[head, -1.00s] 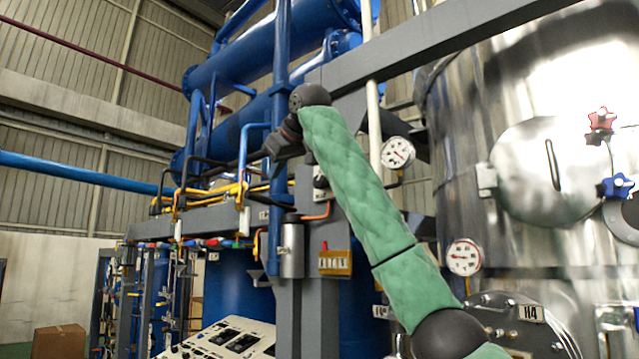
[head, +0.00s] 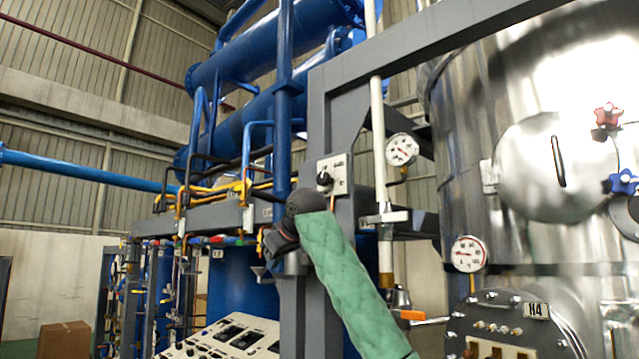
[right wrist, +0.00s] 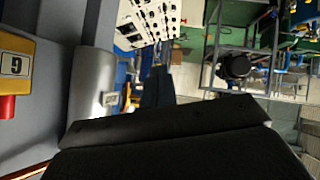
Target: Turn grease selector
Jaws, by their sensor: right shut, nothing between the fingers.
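A white plate (head: 333,175) with a black rotary knob (head: 324,181), which looks like the selector, is fixed to the grey column in the head view. My right gripper (head: 274,246) is below and left of the knob, apart from it, and is shut and empty. My green-sleeved right forearm comes up from the lower right and crosses the column under the plate. In the right wrist view a black part of my gripper (right wrist: 175,135) fills the bottom. The knob does not show there. My left gripper is not in view.
In the right wrist view, a yellow box (right wrist: 18,62) with a red part and a silver cylinder (right wrist: 93,85) stand close at left. A control panel (head: 225,338), orange-handled valve (head: 412,314), gauges (head: 402,149) and steel vessel (head: 470,130) surround the arm.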

